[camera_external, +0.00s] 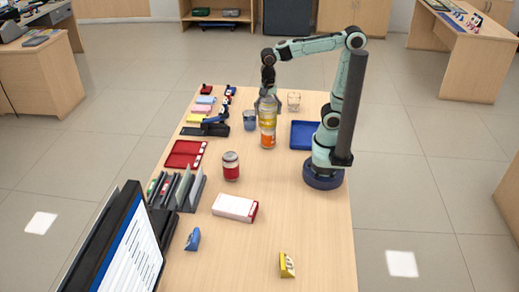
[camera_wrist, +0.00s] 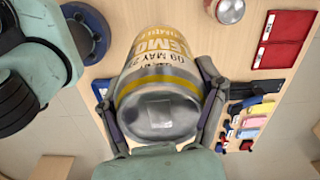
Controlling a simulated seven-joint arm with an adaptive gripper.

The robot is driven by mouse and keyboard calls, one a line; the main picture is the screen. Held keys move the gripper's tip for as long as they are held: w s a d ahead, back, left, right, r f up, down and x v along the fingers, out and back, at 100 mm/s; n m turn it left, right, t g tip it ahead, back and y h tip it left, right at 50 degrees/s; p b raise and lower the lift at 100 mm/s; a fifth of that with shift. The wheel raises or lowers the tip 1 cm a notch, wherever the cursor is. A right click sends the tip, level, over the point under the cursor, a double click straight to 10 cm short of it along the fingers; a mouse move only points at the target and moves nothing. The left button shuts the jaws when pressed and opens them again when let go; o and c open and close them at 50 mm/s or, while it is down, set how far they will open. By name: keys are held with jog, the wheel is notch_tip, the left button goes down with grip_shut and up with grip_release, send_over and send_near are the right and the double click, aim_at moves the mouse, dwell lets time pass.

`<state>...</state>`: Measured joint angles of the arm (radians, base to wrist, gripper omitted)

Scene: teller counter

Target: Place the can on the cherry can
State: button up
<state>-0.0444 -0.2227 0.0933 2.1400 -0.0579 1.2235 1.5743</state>
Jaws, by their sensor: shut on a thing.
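My gripper (camera_external: 268,103) is shut on a yellow-and-white lemon can (camera_external: 268,117), with its fingers on both sides of it. In the wrist view the lemon can (camera_wrist: 158,85) fills the middle, its metal end toward the camera. In the external view an orange-labelled can (camera_external: 267,140) shows directly below the lemon can; I cannot tell whether they touch. A red-labelled can (camera_external: 231,167), which looks like the cherry can, stands apart, nearer the camera and to the left. Part of a can with a red label (camera_wrist: 230,9) shows at the wrist view's top edge.
A blue cup (camera_external: 250,121) stands left of the held can, and a blue tray (camera_external: 304,135) lies to its right. A red tray (camera_external: 183,154), a file rack (camera_external: 185,191) and a white-and-red box (camera_external: 235,207) lie around the red-labelled can. The table's near right is mostly clear.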

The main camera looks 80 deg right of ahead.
jog(key=shift+w+d+f, duration=0.1)
jog(key=shift+w+d, duration=0.15)
jog(key=shift+w, duration=0.1)
jog(key=shift+w+a+f, duration=0.3)
jog(key=shift+w+f, duration=1.85)
jog(key=shift+w, duration=0.05)
jog(key=shift+w+a+f, duration=0.35)
jog(key=shift+w+f, duration=1.75)
jog(key=shift+w, duration=0.15)
jog(key=shift+w+a+f, duration=0.3)
jog(key=shift+w+f, duration=1.85)
jog(key=shift+w, duration=0.05)
jog(key=o, duration=1.2)
jog(key=shift+f, duration=0.15)
